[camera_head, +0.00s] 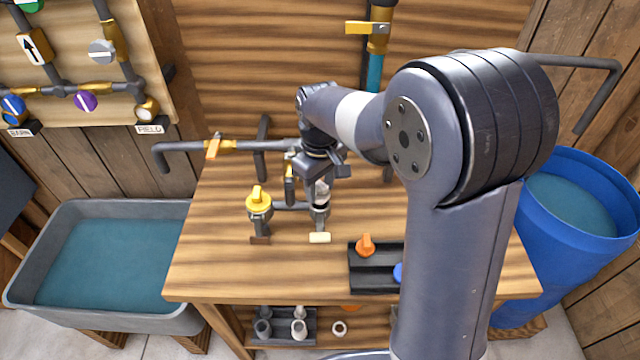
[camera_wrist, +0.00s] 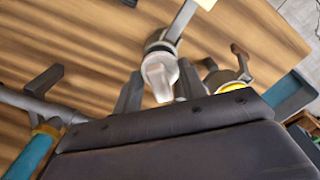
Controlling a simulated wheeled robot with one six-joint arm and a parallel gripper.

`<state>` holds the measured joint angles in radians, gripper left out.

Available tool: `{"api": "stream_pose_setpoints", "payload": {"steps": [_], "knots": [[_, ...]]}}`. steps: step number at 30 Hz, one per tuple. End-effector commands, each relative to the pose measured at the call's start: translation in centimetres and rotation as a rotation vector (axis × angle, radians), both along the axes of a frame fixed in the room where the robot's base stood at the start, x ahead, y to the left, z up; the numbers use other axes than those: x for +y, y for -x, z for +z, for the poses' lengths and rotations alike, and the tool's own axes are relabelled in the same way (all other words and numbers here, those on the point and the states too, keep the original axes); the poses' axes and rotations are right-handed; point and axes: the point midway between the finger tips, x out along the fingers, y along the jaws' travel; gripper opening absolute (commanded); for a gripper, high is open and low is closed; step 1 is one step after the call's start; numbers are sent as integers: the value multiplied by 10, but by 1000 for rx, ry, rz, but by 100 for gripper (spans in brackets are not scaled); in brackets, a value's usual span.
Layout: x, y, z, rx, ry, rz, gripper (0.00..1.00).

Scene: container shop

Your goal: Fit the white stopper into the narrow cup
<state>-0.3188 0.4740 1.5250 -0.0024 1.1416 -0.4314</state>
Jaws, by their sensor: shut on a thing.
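The white stopper (camera_head: 322,193) is between the fingers of my gripper (camera_head: 319,180), upright, right at the mouth of the grey cup (camera_head: 320,213) behind the cream tag. In the wrist view the stopper's pale handle (camera_wrist: 158,82) is between the two dark fingers of my gripper (camera_wrist: 160,92), lined up with the cup's round rim (camera_wrist: 160,42). I cannot tell whether the stopper is seated or just above the rim. A second cup (camera_head: 260,214) to the left, behind a brown tag, carries a yellow stopper (camera_head: 258,197).
A black rack (camera_head: 375,285) at the table's front right holds an orange stopper (camera_head: 366,245) and a blue one (camera_head: 398,272). Pipes with an orange valve (camera_head: 213,146) run behind the cups. A grey water tub (camera_head: 190,318) is left, a blue barrel (camera_head: 590,262) right. The front-left tabletop is bare.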

Motion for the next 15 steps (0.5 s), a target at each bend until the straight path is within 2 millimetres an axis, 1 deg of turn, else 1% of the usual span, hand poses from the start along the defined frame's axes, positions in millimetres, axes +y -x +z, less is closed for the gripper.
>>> {"api": "stream_pose_setpoints", "payload": {"steps": [15], "knots": [[0,0,-13,0,0,0,17]]}}
